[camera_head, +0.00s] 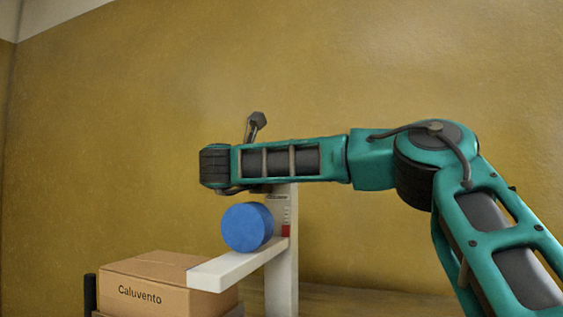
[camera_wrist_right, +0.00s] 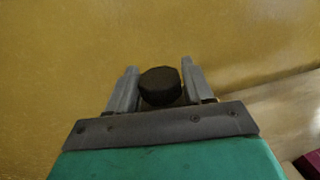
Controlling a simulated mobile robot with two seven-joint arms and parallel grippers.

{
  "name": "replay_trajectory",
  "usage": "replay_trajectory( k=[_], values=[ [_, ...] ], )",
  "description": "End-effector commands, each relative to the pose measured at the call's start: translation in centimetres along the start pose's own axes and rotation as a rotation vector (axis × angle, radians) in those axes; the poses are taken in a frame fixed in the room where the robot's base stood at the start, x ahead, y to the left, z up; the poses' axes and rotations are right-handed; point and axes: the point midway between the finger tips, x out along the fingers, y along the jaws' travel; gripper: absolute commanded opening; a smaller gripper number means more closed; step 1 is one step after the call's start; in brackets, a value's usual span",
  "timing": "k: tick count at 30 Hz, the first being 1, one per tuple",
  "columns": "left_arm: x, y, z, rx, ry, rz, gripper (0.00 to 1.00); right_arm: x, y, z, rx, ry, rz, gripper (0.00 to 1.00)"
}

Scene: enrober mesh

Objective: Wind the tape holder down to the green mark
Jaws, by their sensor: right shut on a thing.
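The white post (camera_head: 283,275) stands in the middle of the head view, with a small scale (camera_head: 287,208) and a red piece (camera_head: 286,230) on its face. A white arm (camera_head: 238,265), which looks like the tape holder, juts from the post to the left. A blue round roll (camera_head: 246,227) sits at it. I see no green mark. My right forearm passes in front of the post's top and hides the hand in the head view. In the right wrist view, my right gripper (camera_wrist_right: 160,88) is shut on a dark round knob (camera_wrist_right: 160,82). My left gripper is out of view.
A cardboard box (camera_head: 150,285) marked Caluvento stands at lower left, close to the white arm's end. A dark upright piece (camera_head: 256,120) shows above my forearm; I cannot tell what it belongs to. A plain yellow wall (camera_head: 130,130) is behind.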

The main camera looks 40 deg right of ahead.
Motion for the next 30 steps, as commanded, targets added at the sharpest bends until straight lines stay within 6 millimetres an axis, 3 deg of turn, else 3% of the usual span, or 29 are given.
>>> replay_trajectory(
  k=[12,30],
  values=[
    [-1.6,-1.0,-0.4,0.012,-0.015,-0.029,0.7,0.2,0.0,0.0,-0.006,0.005,-0.249,0.21],
    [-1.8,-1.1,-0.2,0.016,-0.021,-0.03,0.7,0.3,-0.2,-0.1,-0.004,0.002,-0.309,0.21]
  ],
)
